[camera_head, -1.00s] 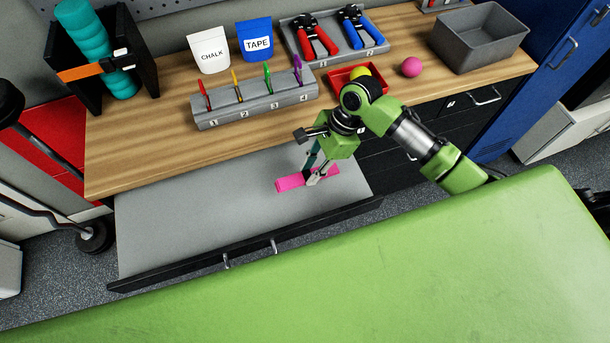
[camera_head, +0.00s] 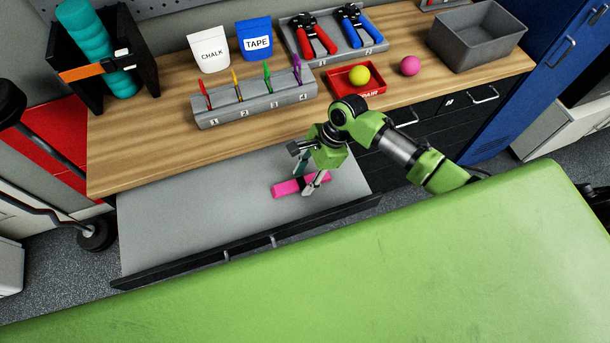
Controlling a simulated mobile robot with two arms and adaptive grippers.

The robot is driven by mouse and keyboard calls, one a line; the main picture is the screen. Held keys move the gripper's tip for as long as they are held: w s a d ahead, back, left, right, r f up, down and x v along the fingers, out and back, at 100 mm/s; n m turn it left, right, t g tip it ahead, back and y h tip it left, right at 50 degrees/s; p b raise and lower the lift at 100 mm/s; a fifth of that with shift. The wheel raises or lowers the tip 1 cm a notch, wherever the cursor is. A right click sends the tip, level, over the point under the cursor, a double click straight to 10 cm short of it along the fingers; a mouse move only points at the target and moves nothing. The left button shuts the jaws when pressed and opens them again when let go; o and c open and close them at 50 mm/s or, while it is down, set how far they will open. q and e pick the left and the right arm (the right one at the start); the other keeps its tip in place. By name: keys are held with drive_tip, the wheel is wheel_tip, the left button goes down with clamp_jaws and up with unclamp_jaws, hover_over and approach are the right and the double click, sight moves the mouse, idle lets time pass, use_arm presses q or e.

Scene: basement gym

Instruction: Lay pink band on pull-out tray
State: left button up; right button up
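The pink band (camera_head: 286,189) lies flat on, or just above, the grey pull-out tray (camera_head: 190,215), toward the tray's right part. My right gripper (camera_head: 306,188) points down at the band, with its fingers at the band's middle and right part. The fingers partly cover the band, and a dark patch shows between its two pink portions. Whether the fingers are closed on it or stand around it cannot be made out. My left gripper is not in view.
The wooden worktop (camera_head: 140,140) above the tray bears a numbered grey holder (camera_head: 255,108), a red tray (camera_head: 345,90) with a yellow ball, a pink ball (camera_head: 410,66) and a grey bin (camera_head: 478,38). A green padded surface (camera_head: 380,270) fills the foreground. The tray's left part is clear.

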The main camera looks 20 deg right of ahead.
drive_tip(key=b+v, duration=0.1)
drive_tip(key=v, duration=1.1)
drive_tip(key=shift+r, duration=0.2)
drive_tip(key=shift+f, duration=0.1)
